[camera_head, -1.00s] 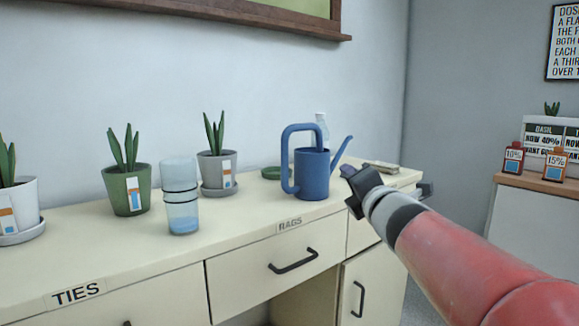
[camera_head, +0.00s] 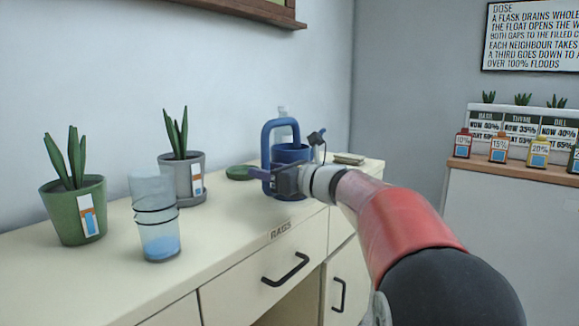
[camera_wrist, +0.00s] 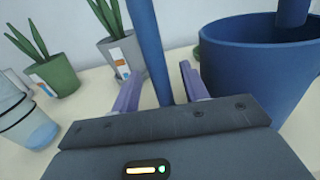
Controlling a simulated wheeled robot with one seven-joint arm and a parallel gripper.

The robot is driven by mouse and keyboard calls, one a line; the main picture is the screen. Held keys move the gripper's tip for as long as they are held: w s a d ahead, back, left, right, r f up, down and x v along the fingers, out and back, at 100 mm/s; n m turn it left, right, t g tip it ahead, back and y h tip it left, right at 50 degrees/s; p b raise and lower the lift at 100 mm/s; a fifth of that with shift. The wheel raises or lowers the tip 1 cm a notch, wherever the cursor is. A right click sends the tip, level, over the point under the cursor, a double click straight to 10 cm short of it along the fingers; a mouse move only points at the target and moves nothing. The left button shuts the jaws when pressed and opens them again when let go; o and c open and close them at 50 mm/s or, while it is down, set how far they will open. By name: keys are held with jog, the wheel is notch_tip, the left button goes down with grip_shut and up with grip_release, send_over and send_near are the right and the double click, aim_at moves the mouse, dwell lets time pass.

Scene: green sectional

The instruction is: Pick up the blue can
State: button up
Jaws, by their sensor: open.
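The blue can is a watering can (camera_head: 290,152) with a tall loop handle, upright on the cream counter. My gripper (camera_head: 262,180) is at its handle side, in front of the can's lower body. In the wrist view the handle's upright bar (camera_wrist: 151,45) stands between my gripper's two open fingers (camera_wrist: 160,88), with no clear contact on either side. The can's round body (camera_wrist: 262,75) is just right of the fingers. My wrist hides the lower body and most of the spout in the head view.
On the counter (camera_head: 225,220) stand a green pot (camera_head: 72,212), a clear flask with blue liquid (camera_head: 157,215) and a grey pot (camera_head: 182,178). The counter's front strip is clear.

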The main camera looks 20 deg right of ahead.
jog(key=x, duration=0.2)
jog(key=shift+w+a, duration=0.15)
jog(key=shift+w, duration=0.1)
jog(key=shift+c, duration=0.5)
grip_shut()
jog(key=shift+r, duration=0.1)
jog(key=shift+r, duration=0.1)
notch_tip(320, 180, up, 20)
jog(key=p, duration=0.5)
